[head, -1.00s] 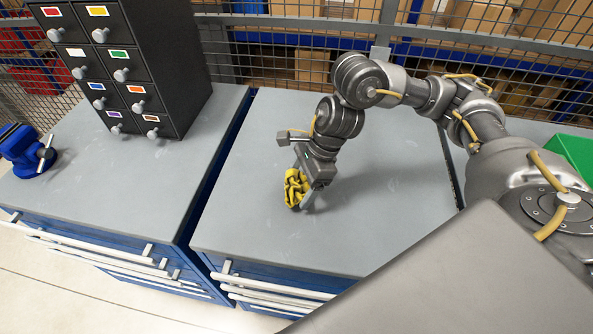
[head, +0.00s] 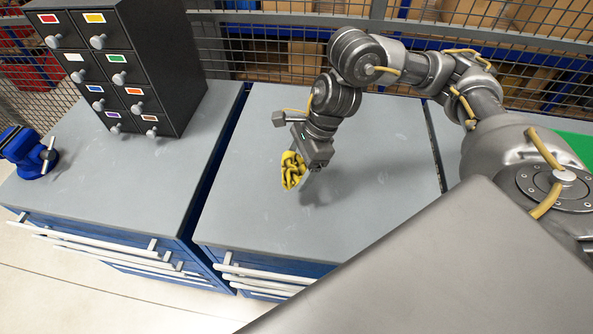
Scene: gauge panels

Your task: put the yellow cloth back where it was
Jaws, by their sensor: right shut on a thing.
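The yellow cloth (head: 291,171) is a crumpled bundle with dark folds in the head view. My right gripper (head: 298,178) points down and is shut on it. The cloth is over the middle of the grey-topped workbench (head: 260,220). I cannot tell for sure whether its underside touches the bench top. The gripper hides part of the cloth's right side. My left gripper is not in view.
A black drawer cabinet (head: 165,60) with coloured labels stands on the left bench (head: 110,190). A blue vise (head: 27,150) sits at that bench's left edge. A green object (head: 575,147) is at the far right. Wire mesh runs behind. The bench around the cloth is clear.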

